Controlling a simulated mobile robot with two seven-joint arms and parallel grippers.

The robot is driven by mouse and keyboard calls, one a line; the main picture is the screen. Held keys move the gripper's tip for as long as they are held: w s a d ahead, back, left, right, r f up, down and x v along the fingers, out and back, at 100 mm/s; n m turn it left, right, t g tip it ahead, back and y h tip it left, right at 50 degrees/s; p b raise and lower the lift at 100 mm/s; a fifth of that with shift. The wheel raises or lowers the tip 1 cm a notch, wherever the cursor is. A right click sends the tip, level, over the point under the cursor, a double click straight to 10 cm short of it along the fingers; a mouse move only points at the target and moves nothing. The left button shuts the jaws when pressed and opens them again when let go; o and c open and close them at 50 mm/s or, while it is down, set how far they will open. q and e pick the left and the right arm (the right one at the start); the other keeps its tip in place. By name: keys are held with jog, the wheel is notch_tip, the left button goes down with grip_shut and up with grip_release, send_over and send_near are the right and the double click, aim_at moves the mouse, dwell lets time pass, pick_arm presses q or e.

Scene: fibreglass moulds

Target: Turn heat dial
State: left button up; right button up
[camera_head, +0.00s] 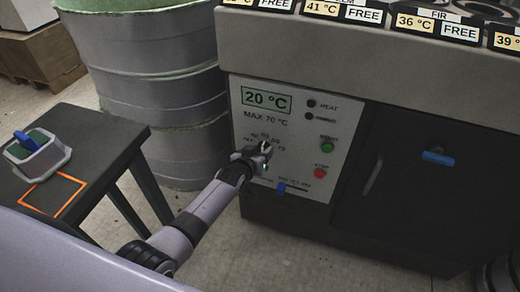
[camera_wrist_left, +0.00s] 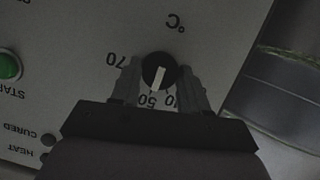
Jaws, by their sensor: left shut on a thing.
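The heat dial (camera_wrist_left: 159,72) is a round black knob with a white pointer line, on the pale control panel (camera_head: 310,107). In the left wrist view, which shows the panel upside down, the line points close to the 50 mark. My left gripper (camera_head: 264,150) reaches the panel from the lower left. In the left wrist view its two fingers (camera_wrist_left: 158,82) stand on either side of the dial, shut on it. In the head view the gripper mostly hides the dial. The display (camera_head: 266,99) reads 20 °C, with MAX 70 °C printed below. My right gripper is out of view.
A green button (camera_head: 327,145), a red button (camera_head: 320,173) and a blue slider (camera_head: 281,187) are beside and below the dial. Greenish drums (camera_head: 160,100) and a dark table (camera_head: 95,135) stand left.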

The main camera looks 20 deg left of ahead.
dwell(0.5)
pick_arm(q)
jog(key=o, duration=1.1)
jog(key=shift+c, duration=0.2)
jog(key=shift+s+r+p, duration=0.25)
jog(key=shift+s+p, duration=0.2)
jog(key=shift+s, duration=0.05)
jog(key=p+v, duration=0.2)
jog(key=v, duration=0.4)
